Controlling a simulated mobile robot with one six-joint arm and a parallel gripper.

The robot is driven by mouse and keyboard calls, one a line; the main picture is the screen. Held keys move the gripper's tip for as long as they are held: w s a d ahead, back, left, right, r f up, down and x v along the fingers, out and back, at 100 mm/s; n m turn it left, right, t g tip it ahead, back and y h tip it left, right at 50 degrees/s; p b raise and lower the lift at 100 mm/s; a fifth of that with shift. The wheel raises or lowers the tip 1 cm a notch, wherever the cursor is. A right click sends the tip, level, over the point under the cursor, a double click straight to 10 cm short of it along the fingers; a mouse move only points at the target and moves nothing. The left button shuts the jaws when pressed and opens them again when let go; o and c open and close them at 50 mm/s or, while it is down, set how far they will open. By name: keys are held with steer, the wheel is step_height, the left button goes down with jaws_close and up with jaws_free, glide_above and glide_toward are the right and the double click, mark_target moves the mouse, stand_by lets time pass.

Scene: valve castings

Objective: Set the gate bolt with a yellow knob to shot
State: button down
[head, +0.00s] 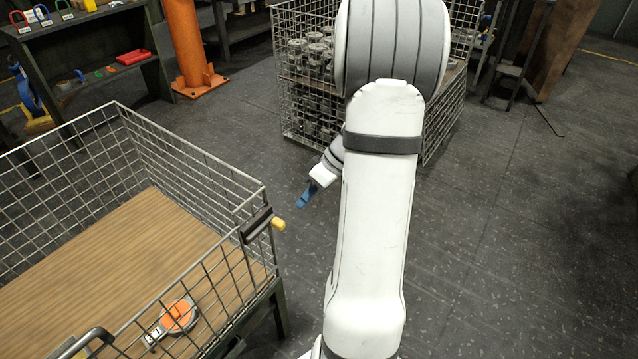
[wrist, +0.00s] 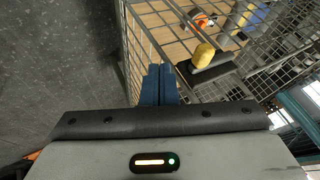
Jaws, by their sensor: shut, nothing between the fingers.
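The gate bolt has a yellow knob (head: 279,224) and a dark housing at the right-hand corner of a wire mesh cage (head: 190,160). In the wrist view the yellow knob (wrist: 203,55) sticks out just right of and beyond my fingertips. My gripper (head: 303,197) has blue fingers and is to the upper right of the knob in the head view, apart from it. In the wrist view the fingers of my gripper (wrist: 159,72) lie together with nothing between them. The rod of the bolt is too small to make out, so I cannot tell its position.
An orange and grey valve part (head: 179,315) lies on the cage's wooden floor (head: 120,240). A second mesh cage (head: 297,100) with several metal castings stands behind my arm. An orange post (head: 186,45) stands at the back left. The floor between the cages is clear.

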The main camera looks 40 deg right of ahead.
steer(key=shift+s+a+f, duration=0.15)
steer(key=shift+s+a, duration=0.05)
steer(key=shift+a, duration=0.5)
steer(key=shift+s+a+f, duration=0.1)
steer(key=shift+s+a, duration=0.1)
steer(key=shift+a, duration=0.55)
steer(key=shift+s+a+f, duration=0.15)
steer(key=shift+s+a, duration=0.05)
steer(key=shift+a, duration=0.5)
